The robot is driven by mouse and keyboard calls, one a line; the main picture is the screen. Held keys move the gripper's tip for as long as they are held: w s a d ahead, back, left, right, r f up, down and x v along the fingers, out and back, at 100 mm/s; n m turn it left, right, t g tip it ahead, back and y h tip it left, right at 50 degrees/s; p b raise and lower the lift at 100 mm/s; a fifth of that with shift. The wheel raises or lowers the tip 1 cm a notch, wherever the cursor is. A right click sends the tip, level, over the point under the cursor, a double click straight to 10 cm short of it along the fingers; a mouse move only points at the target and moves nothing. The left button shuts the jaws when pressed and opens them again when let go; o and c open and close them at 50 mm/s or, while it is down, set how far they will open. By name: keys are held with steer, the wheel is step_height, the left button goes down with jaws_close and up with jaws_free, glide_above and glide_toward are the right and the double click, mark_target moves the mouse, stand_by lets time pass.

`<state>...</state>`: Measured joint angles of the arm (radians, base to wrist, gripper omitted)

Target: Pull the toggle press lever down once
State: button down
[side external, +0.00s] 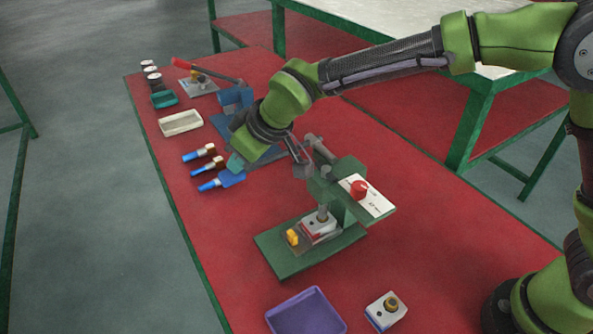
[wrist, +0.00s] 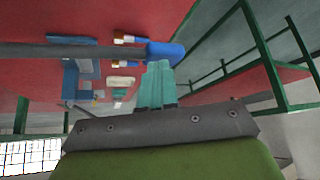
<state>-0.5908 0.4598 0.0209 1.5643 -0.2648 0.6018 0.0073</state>
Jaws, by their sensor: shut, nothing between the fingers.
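The green press (side external: 345,205) stands on a green base plate, with a red knob and white label plate on its arm. In the wrist view a grey lever bar (wrist: 90,51) crosses from the left and ends in a blue grip (wrist: 165,52). In the side view a blue grip (side external: 232,179) shows just under my fingertips; the bar is mostly hidden by my wrist. My gripper (side external: 235,164) is shut and empty. Its teal fingertips (wrist: 156,70) lie right at the blue grip; I cannot tell if they touch.
Several blue-tipped parts (side external: 203,167) lie at the table's left edge, near a cream tray (side external: 181,123). A purple tray (side external: 305,314) and small white block (side external: 386,311) are in front.

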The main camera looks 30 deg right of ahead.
mark_target(246, 179)
steer(key=shift+f, duration=0.85)
steer(key=shift+s+d+f, duration=0.1)
steer(key=shift+d+f, duration=0.05)
steer(key=shift+f, duration=0.5)
steer(key=shift+d+f, duration=0.1)
steer(key=shift+f, duration=0.6)
steer(key=shift+d+f, duration=0.1)
steer(key=shift+f, duration=0.1)
steer(key=shift+r, duration=2.7)
